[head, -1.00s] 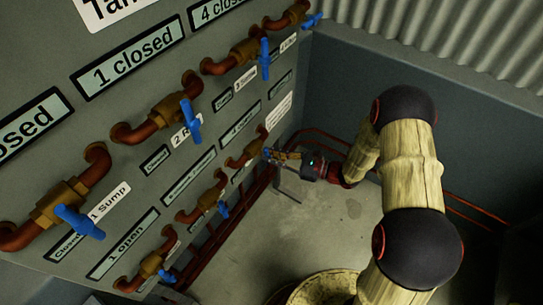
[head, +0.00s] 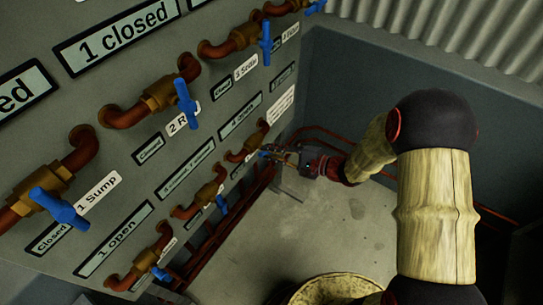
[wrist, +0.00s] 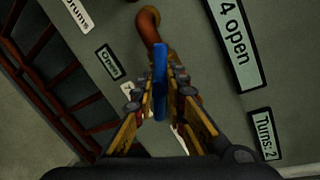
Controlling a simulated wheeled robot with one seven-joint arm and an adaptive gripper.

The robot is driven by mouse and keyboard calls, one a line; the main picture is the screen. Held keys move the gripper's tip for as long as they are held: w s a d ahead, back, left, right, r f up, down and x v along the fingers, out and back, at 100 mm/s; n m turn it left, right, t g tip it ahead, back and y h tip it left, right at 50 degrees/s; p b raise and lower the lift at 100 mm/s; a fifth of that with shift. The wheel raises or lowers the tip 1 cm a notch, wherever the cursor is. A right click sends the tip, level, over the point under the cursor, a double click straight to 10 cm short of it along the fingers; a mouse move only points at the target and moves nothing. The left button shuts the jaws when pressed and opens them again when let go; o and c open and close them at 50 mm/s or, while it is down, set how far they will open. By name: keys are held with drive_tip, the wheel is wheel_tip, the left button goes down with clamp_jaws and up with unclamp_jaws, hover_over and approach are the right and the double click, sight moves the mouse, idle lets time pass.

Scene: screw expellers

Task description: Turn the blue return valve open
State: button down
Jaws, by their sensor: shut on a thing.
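My gripper (head: 283,157) is at the far lower valve on the grey panel. In the wrist view its two yellow fingers (wrist: 160,88) are closed on a blue valve handle (wrist: 160,65), one finger on each side. The handle stands near upright in that view, in front of a copper pipe bend (wrist: 149,24). A sign reading "4 open" (wrist: 234,38) and a small "Open" plate (wrist: 110,61) are beside it. The valve's name label is mostly hidden behind the fingers. In the head view this handle is small and partly covered by the gripper.
Several other blue-handled valves line the panel, including one by "1 Sump" (head: 58,209) and one by a "2 R..." label (head: 185,103). Red rails (head: 325,140) run along the wall behind my arm. A yellowish round drum (head: 335,288) stands below. Floor between is clear.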

drive_tip(key=n+b, duration=0.1)
drive_tip(key=b, duration=0.1)
drive_tip(key=n+b, duration=0.1)
drive_tip(key=b, duration=0.1)
drive_tip(key=f+n+t+h+b, duration=0.1)
drive_tip(key=n+b, duration=0.1)
drive_tip(key=shift+s+a, duration=0.15)
drive_tip(key=shift+s, duration=0.15)
drive_tip(key=shift+n+h, duration=0.3)
drive_tip(key=c, duration=2.1)
unclamp_jaws()
drive_tip(key=shift+c, duration=0.2)
drive_tip(key=o, duration=0.3)
drive_tip(key=shift+w+r, duration=0.1)
drive_tip(key=shift+r, duration=0.05)
drive_tip(key=v, duration=1.2)
